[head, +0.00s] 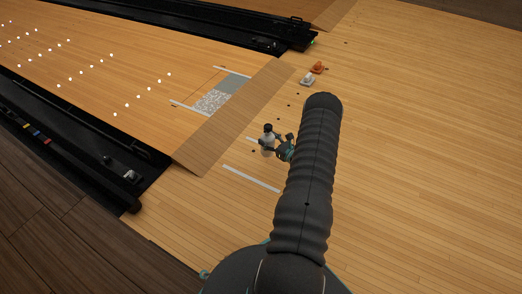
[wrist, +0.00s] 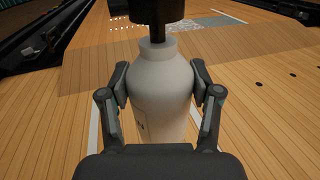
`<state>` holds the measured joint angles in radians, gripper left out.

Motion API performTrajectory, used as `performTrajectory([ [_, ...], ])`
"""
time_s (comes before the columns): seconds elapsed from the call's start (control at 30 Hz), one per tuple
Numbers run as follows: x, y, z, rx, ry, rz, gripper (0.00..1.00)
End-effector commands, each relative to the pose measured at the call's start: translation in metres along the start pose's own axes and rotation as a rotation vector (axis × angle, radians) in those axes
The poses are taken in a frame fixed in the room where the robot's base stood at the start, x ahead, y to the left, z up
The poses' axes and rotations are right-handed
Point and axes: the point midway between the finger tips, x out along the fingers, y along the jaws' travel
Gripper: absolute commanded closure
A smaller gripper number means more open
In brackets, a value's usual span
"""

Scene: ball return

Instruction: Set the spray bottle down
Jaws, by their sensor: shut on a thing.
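The spray bottle (wrist: 160,88) is white with a black top. In the wrist view it stands upright between the two fingers of my gripper (wrist: 162,85), which is shut on its upper body. Its base is hidden behind my gripper's palm. In the head view the bottle (head: 267,146) is small, just left of my gripper (head: 272,147), over the wooden floor near white line marks. I cannot tell whether its base touches the floor.
A bowling lane (head: 100,65) with white dots runs to the upper left, with dark gutters along it. A grey speckled patch (head: 212,102) lies near the lane's end. An orange object (head: 317,68) and a white object (head: 307,79) sit on the floor beyond. The floor (head: 430,150) to the right is clear.

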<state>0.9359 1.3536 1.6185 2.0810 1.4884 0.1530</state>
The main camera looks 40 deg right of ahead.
Motion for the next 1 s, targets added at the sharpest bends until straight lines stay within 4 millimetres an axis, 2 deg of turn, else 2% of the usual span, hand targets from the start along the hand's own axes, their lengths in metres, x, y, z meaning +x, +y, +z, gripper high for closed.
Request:
performTrajectory([
  [0.1,0.012,0.015,-0.011,0.0,-0.001,0.003,0.86],
  [0.2,0.017,0.021,-0.015,0.0,-0.001,0.002,0.86],
  [0.37,0.019,0.024,-0.022,-0.001,0.0,0.003,0.86],
  [0.63,0.019,0.024,-0.055,0.0,-0.001,0.004,0.86],
  [1.0,0.02,0.024,-0.058,-0.001,-0.001,0.004,0.86],
])
